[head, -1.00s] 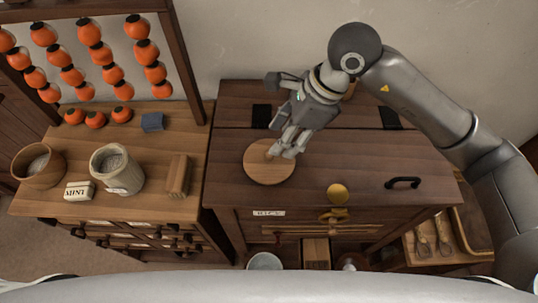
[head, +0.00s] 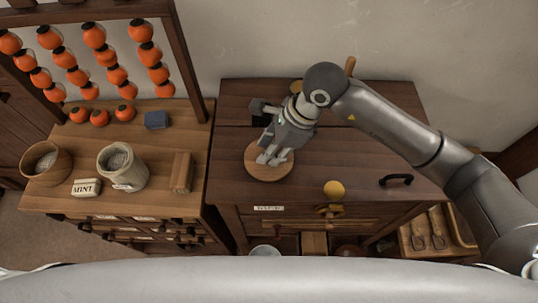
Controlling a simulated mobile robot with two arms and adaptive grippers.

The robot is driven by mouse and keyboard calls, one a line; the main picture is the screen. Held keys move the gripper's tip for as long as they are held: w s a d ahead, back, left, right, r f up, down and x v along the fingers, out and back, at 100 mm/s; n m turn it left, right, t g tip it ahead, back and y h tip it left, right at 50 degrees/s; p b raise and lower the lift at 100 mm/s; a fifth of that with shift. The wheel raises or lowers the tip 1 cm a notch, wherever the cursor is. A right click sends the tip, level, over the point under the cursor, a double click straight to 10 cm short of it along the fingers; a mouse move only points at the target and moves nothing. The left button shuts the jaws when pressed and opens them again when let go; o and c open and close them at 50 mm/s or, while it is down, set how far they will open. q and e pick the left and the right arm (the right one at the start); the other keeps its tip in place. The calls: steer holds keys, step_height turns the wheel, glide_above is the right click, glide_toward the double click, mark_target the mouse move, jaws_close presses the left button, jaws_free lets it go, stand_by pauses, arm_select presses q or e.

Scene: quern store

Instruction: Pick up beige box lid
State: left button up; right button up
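A round light-wood disc (head: 285,172) lies on top of the dark wooden chest (head: 345,160); it looks like a lid. My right gripper (head: 269,157) points down over the middle of this disc, and its fingers hide the small knob there. I cannot tell whether the fingers are closed on the knob. A small beige box marked MINT (head: 87,188) lies on the wooden counter (head: 150,205) at the left, away from the gripper. I cannot make out a separate lid on it. My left gripper is not in view.
The counter also holds a wooden bowl (head: 47,163), a pale jar (head: 123,168), a wooden block (head: 181,172) and a blue block (head: 156,120). A black handle (head: 396,180) rises from the chest's right side.

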jaws_close()
steer(key=shift+r, duration=0.1)
